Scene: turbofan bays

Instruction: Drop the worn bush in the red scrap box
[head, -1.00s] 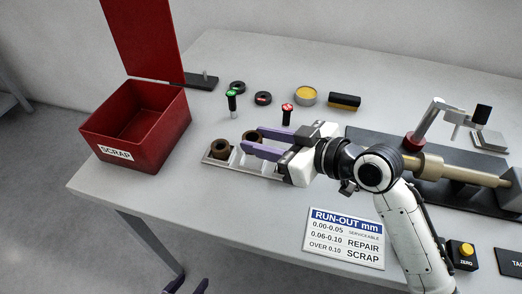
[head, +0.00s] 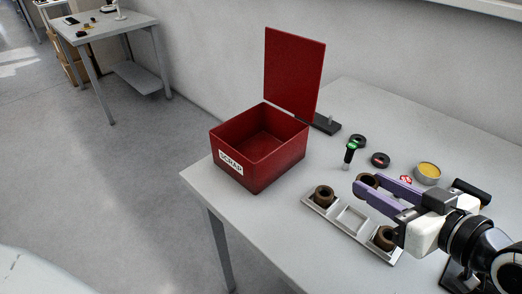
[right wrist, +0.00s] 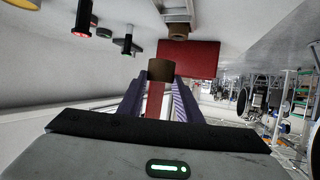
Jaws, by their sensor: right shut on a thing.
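My right gripper (head: 368,188) has purple fingers shut on a brown bush (head: 366,180), held over the far side of the bush tray. In the right wrist view the same bush (right wrist: 161,70) sits between the fingertips. The red scrap box (head: 258,150) stands left of the gripper on the table, its lid upright and its inside empty where visible. Its red body also shows beyond the bush in the right wrist view (right wrist: 192,57). I cannot tell wear from the bush's look. My left gripper is out of view.
The metal tray (head: 350,219) holds a bush (head: 324,195) at its left end and another (head: 384,237) at its right. Bare table lies between tray and box.

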